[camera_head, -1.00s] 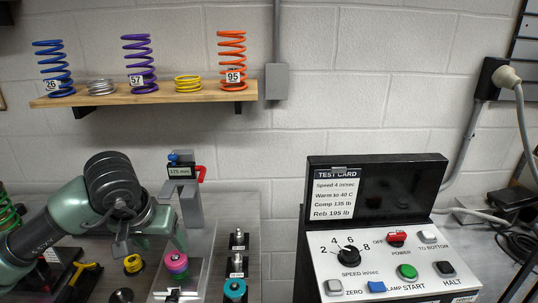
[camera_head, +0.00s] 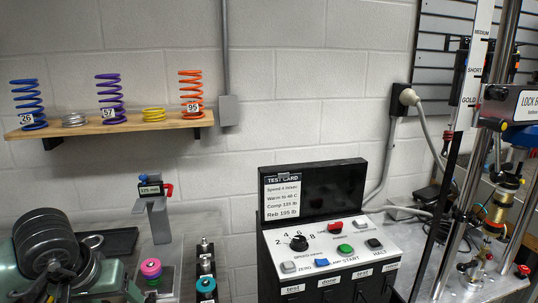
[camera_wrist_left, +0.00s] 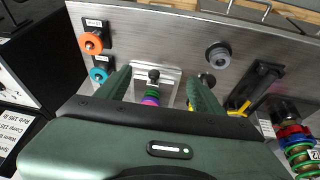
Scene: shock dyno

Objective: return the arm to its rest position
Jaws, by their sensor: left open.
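My right gripper is in neither view.
A height gauge (camera_head: 155,200) stands behind the stack. A row of holders with a teal disc (camera_head: 206,285) is to its right. The control box (camera_head: 330,255) and the dyno column (camera_head: 470,150) stand further right. A shelf of springs (camera_head: 110,125) is on the wall.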

